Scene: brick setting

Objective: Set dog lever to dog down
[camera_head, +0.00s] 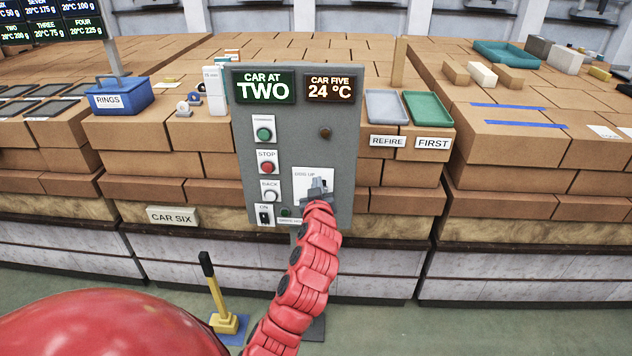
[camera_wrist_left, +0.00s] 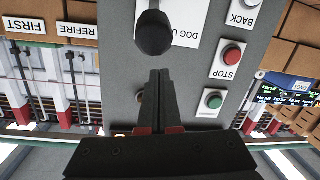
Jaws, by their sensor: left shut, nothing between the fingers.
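The grey control panel (camera_head: 283,118) stands upright against the brick stacks. On its lower right is a white plate (camera_head: 303,176) with a label that reads as dogs up. In the left wrist view, which is upside down, a black rounded knob (camera_wrist_left: 154,33) stands out in front of the white plate (camera_wrist_left: 184,32), apparently the dog lever's end. My left gripper (camera_head: 320,186) is at this plate and hides most of the lever in the head view. Its fingers (camera_wrist_left: 160,76) are shut and empty, pointing at the knob; I cannot tell whether they touch it. My right gripper is not in view.
Left of the plate are a green button (camera_head: 264,134), a red stop button (camera_head: 267,167), a back button (camera_head: 270,195) and a black switch (camera_head: 264,214). A yellow floor lever (camera_head: 222,308) with a black handle stands below the panel. Brick stacks flank the panel.

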